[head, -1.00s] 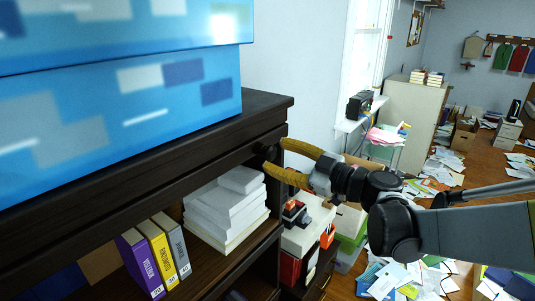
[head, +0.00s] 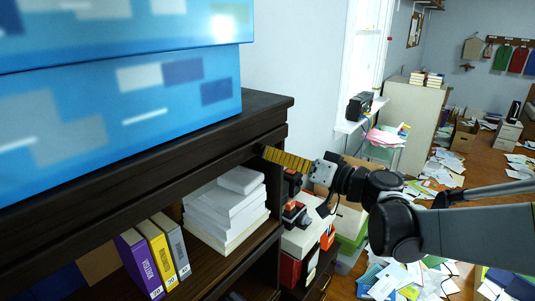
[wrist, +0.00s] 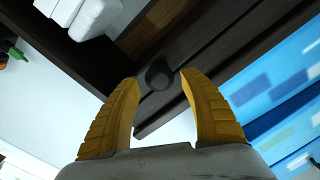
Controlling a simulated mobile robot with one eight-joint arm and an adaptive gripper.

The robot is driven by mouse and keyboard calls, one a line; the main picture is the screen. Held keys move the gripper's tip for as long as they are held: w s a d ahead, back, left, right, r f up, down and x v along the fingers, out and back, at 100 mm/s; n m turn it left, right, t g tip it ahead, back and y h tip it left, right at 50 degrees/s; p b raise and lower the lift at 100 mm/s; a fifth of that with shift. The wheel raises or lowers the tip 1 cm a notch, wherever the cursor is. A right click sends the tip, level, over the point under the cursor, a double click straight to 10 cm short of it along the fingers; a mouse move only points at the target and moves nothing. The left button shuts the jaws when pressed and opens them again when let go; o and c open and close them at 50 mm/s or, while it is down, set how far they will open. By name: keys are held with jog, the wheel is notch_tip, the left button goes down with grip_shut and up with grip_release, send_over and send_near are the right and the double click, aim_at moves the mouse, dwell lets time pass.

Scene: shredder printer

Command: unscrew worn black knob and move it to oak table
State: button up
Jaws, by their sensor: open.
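The worn black knob (wrist: 157,75) is a dark round knob on the edge of the dark wooden shelf unit (head: 293,102). In the wrist view it sits between the tips of my gripper (wrist: 160,82), with a yellow finger on each side. The fingers are open, and a gap to the knob seems to show on both sides. In the head view my gripper (head: 268,153) reaches the front of the shelf unit from the right, and its fingers hide the knob. I cannot make out an oak table.
Blue patterned boxes (head: 120,110) stand on the shelf unit. A stack of white paper (head: 228,205) and several binders (head: 140,265) sit on the shelf below. Papers litter the floor at right.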

jog(key=m, duration=0.4)
jog(key=shift+m, duration=0.4)
jog(key=m, duration=1)
jog(key=shift+m, duration=0.4)
jog(key=shift+b+x, duration=0.3)
jog(key=shift+x, duration=0.95)
jog(key=shift+d, duration=0.1)
grip_shut()
jog(key=shift+w, duration=0.1)
